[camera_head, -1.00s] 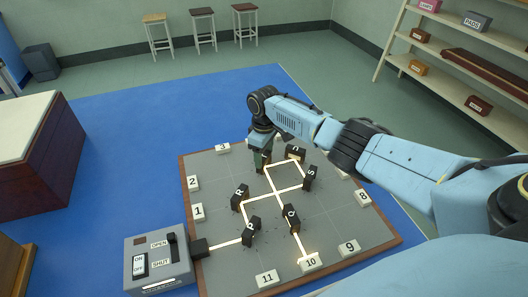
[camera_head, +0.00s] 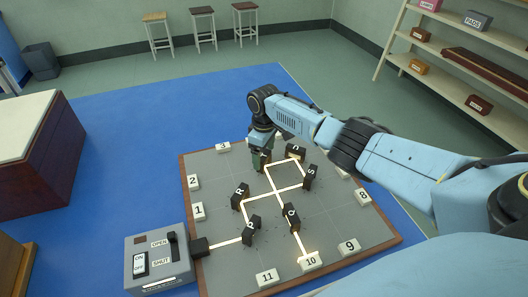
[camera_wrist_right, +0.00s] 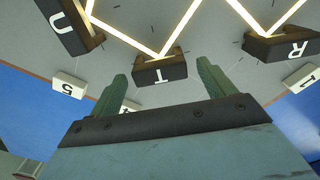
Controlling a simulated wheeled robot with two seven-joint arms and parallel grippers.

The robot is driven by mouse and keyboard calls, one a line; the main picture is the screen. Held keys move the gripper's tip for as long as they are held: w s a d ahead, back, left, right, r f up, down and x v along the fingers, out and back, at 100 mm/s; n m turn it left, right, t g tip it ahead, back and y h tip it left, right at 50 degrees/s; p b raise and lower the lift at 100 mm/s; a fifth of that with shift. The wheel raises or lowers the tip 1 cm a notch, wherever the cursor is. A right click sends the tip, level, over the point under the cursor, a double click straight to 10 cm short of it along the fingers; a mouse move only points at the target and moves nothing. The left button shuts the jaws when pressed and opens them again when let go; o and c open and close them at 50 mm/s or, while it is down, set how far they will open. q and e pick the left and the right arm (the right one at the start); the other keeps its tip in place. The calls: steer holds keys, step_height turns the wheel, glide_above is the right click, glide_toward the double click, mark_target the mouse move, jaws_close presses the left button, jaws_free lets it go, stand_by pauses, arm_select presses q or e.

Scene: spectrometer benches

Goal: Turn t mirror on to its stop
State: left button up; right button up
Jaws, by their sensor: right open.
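The t mirror (camera_wrist_right: 160,71) is a dark block with a white T on its face. In the right wrist view a light beam meets it. My right gripper (camera_wrist_right: 161,72) is open, with one green finger on each side of the t mirror in the picture. No contact shows, and I cannot tell whether the tips reach down around the block. In the head view my right gripper (camera_head: 260,160) points down at the far part of the board and hides most of the t mirror. My left gripper is out of view.
The grey board (camera_head: 330,225) carries other lettered mirrors close by: U (camera_head: 295,152), S (camera_head: 310,177), R (camera_head: 240,195), P (camera_head: 251,228) and Q (camera_head: 291,217). Numbered blocks line its edges. The beam ends at block 10 (camera_head: 311,261). A switch box (camera_head: 158,262) stands at the left.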

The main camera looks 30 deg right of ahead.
mark_target(264, 155)
step_height(264, 155, up, 13)
steer(key=p, duration=0.1)
steer(key=shift+r+p, duration=0.15)
steer(key=shift+p, duration=0.2)
stand_by(0.4)
